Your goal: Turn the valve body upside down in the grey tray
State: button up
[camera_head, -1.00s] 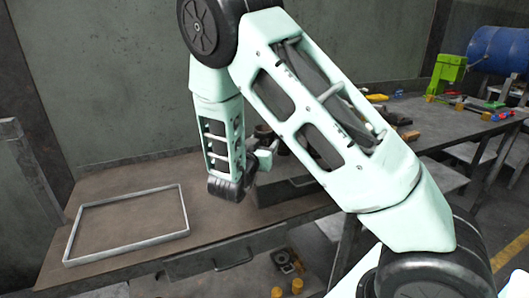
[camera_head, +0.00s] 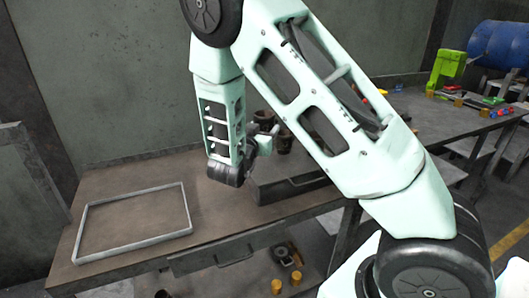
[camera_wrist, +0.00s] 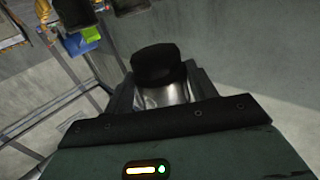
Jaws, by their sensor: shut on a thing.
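In the wrist view my gripper (camera_wrist: 162,90) is shut on a dark, round-topped thing (camera_wrist: 157,64) with a silvery lower part, which I take to be the valve body. Its far side and most of its lower part are hidden. In the head view the gripper's end is mostly hidden behind my wrist link, so its fingers and the held thing cannot be made out clearly there. The grey tray (camera_head: 135,244), a shallow rectangular rim, lies on the left part of the table. No thing shows inside it. My gripper is to the right of it, above table height.
A dark box (camera_head: 292,188) stands on the table right of my wrist, with brown cup-like things (camera_head: 284,141) behind it. The brown table (camera_head: 110,184) is bare around the tray. A second bench with a green vise (camera_head: 447,68) and a blue drum (camera_head: 497,45) stands at the right.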

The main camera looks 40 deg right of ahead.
jog(key=shift+r+p, duration=2.25)
jog(key=shift+r, duration=1.05)
jog(key=shift+f, duration=0.1)
jog(key=shift+f+m+b, duration=0.15)
jog(key=shift+m+b, duration=0.15)
jog(key=shift+b, duration=0.3)
jog(key=m+b, duration=0.2)
jog(key=b, duration=0.1)
jog(key=shift+f, duration=0.1)
jog(key=m+b, duration=0.5)
jog(key=b, duration=0.1)
jog(key=shift+m+b, duration=0.6)
jog(key=shift+b, duration=0.2)
jog(key=shift+r, duration=0.3)
